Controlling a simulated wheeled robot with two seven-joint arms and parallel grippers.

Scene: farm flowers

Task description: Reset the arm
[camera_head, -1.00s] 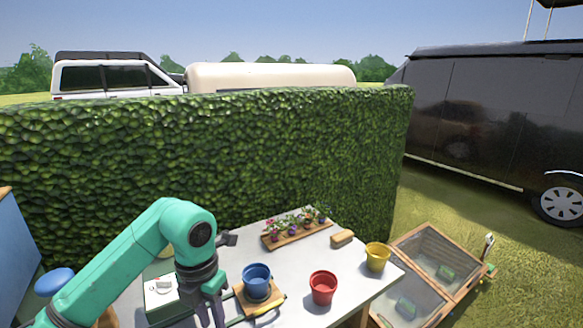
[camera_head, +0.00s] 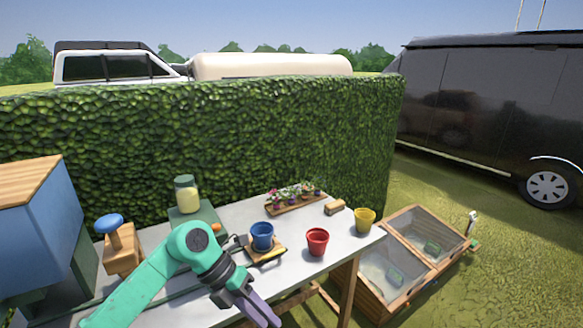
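My green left arm reaches in from the lower left, and its dark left gripper (camera_head: 258,308) points down and to the right at the table's front edge. Nothing shows in its fingers, and the gap between them is not clear. It is apart from the pots. A blue pot (camera_head: 262,236) stands on a small wood-edged stand (camera_head: 266,255), with a red pot (camera_head: 317,241) to its right and a yellow pot (camera_head: 364,220) further right. My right gripper is not in view.
The white table (camera_head: 345,240) also holds a flower tray (camera_head: 296,205), a wooden block (camera_head: 334,208), a jar (camera_head: 187,195) and a blue-topped wooden piece (camera_head: 122,255). A hedge (camera_head: 200,135) stands behind. Cold frames (camera_head: 395,270) are at right.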

